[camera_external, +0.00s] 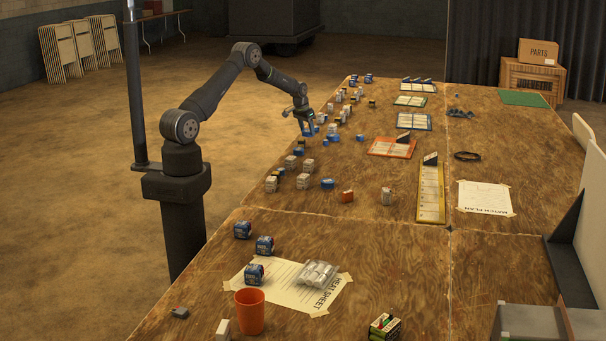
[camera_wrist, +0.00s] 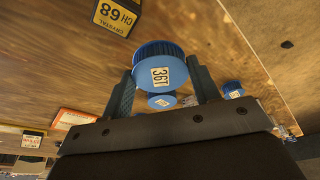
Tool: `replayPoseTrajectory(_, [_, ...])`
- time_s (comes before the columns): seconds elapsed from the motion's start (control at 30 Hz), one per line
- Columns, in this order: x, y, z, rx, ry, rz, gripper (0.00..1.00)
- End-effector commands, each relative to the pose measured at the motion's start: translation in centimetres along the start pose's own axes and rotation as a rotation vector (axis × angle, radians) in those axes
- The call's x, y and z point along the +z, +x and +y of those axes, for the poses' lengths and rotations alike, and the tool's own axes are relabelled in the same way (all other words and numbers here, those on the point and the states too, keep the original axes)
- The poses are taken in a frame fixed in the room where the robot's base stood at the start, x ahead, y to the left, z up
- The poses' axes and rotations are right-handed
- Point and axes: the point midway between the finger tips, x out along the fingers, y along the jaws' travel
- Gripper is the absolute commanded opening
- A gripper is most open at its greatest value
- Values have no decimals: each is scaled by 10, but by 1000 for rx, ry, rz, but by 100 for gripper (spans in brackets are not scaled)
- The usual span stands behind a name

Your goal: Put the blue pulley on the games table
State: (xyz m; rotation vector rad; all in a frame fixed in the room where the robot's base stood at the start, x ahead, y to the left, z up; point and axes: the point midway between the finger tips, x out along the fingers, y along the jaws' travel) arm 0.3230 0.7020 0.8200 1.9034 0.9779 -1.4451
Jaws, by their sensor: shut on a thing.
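My gripper (camera_external: 306,124) is over the left side of the long wooden tabletop (camera_external: 380,205), among many small items. In the wrist view, my gripper (camera_wrist: 161,80) has its two fingers on either side of a blue pulley (camera_wrist: 158,52) with a white "36T" label, and it is shut on it. The pulley's ribbed rim faces away from the camera. Another blue pulley (camera_wrist: 162,101) shows behind it, and one more (camera_wrist: 232,90) lies to the right of the fingers. Several tables join here; I cannot tell which is the games table.
White, blue and yellow boxes crowd around the gripper. An orange board (camera_external: 392,147) and a yellow strip board (camera_external: 431,193) lie to the right. Bare wood lies around the match plan sheet (camera_external: 484,196).

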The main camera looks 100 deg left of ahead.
Motion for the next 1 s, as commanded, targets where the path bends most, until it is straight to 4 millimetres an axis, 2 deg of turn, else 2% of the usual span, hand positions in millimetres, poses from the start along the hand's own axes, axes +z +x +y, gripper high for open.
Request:
replayPoseTrajectory(0.13, [2, 9, -2, 1, 1, -1, 29])
replayPoseTrajectory(0.37, [10, 39, -1, 0, 0, -1, 29])
replayPoseTrajectory(0.73, [11, 43, -1, -1, 0, 1, 29])
replayPoseTrajectory(0.77, [11, 43, -1, 0, 0, 0, 60])
replayPoseTrajectory(0.8, [11, 42, -1, 0, 0, 1, 67])
replayPoseTrajectory(0.87, [11, 42, -1, 0, 0, 0, 77])
replayPoseTrajectory(1.0, [11, 42, -1, 0, 0, 0, 77])
